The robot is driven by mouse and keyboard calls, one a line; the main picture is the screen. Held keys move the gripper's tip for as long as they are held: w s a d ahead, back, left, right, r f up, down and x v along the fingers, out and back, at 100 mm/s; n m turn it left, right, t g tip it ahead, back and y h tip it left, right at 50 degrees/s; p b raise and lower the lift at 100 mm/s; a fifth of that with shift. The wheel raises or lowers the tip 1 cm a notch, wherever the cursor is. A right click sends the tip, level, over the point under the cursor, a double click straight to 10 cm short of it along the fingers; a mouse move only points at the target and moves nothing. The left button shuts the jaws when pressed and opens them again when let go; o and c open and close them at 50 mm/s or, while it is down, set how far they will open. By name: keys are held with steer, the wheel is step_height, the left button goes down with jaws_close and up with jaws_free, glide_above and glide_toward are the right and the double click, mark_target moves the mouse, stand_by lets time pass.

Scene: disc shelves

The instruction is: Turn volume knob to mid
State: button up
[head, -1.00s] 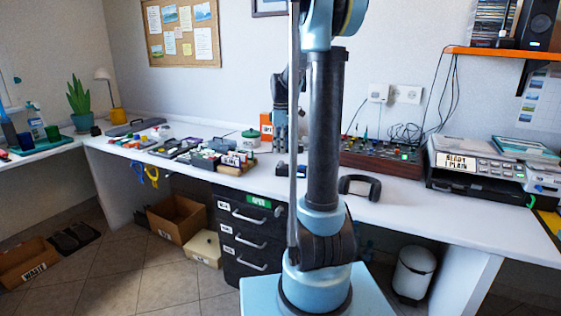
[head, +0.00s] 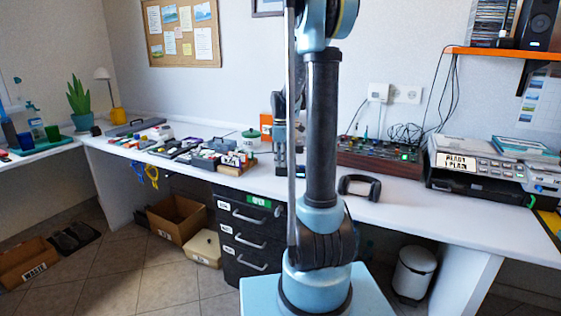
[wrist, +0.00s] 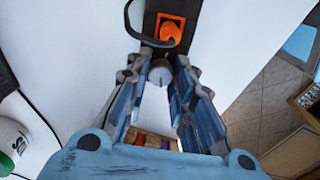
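The volume knob (wrist: 160,74) is a round grey cap with a dark line on it, seen in the wrist view between the two fingertips. My gripper (wrist: 161,62) has its fingers apart, one on each side of the knob. I cannot tell whether either finger touches it. In the head view my gripper (head: 284,168) is low over the desk, left of my arm's dark column. The knob itself is not discernible there. A black piece with an orange part (wrist: 171,29) lies just beyond the fingertips in the wrist view, with a black loop beside it.
Right of my arm are headphones (head: 360,187), a mixer (head: 383,158) and a printer (head: 490,171). To the left are a green-lidded jar (head: 250,139) and several small items on the desk (head: 255,187). An orange box (head: 266,122) stands behind my gripper.

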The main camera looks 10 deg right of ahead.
jaws_close()
steer(key=shift+m, duration=2.9)
steer(key=o, duration=0.8)
jaws_free()
steer(key=shift+c, duration=0.2)
